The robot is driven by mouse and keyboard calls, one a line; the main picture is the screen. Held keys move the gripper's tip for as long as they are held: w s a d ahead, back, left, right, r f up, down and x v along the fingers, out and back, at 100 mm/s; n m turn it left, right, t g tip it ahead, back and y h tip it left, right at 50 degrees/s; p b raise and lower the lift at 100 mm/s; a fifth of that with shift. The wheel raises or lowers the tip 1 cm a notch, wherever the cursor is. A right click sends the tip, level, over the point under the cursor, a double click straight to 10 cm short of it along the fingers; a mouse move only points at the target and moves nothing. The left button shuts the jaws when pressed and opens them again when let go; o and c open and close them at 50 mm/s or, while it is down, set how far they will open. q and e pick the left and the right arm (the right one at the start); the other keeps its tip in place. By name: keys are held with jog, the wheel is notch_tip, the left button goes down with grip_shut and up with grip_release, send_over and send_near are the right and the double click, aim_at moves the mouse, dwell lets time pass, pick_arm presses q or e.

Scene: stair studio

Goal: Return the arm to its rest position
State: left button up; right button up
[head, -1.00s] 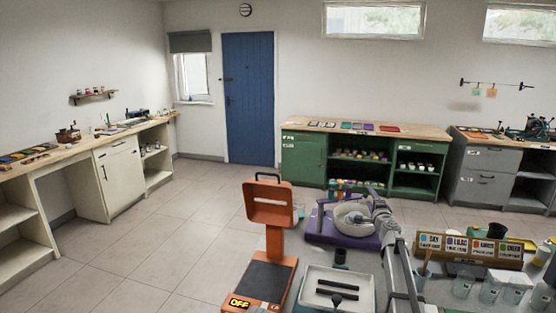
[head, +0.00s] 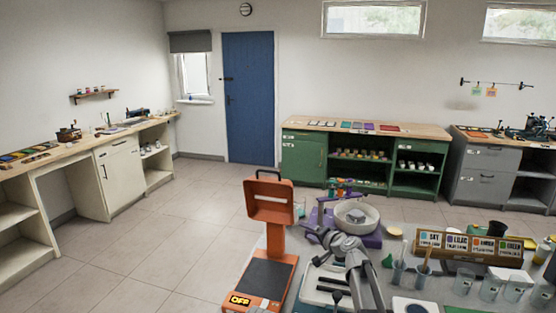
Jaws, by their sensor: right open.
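My right arm (head: 364,280) comes up from the lower edge of the head view, right of centre, and is grey. My right gripper (head: 317,243) is open, with nothing seen between its fingers. It shows over the pale tray (head: 318,277), in front of the purple device with a white bowl (head: 355,216) and right of the orange device (head: 270,205). The arm hides part of the tray. My left gripper is not in view.
The orange device's dark plate and "OFF" display (head: 240,300) are near the front edge. To the right stand a labelled rack (head: 470,247), several clear cups (head: 490,287) and tools in beakers (head: 398,272). The floor (head: 165,240) on the left is clear.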

jog(key=s+a+f+n+g+h, duration=0.1)
jog(key=s+a+f+n+g, duration=0.4)
jog(key=s, duration=0.5)
jog(key=s+a+f+n+g, duration=0.25)
jog(key=s+a+f, duration=0.35)
jog(key=s, duration=0.5)
jog(key=s+d+f+n+g+h, duration=0.1)
jog(key=s+d+f+g+h, duration=0.1)
jog(key=s, duration=0.8)
jog(key=s+d+f+n+g+h+b, duration=0.1)
jog(key=s+d+f+n+g+h, duration=0.1)
jog(key=s, duration=0.9)
jog(key=d+f+g+h, duration=0.1)
jog(key=d+h, duration=0.1)
jog(key=h, duration=0.1)
jog(key=shift+d+f+h, duration=0.2)
jog(key=shift+f+h, duration=0.1)
jog(key=shift+f, duration=0.1)
jog(key=shift+n, duration=0.25)
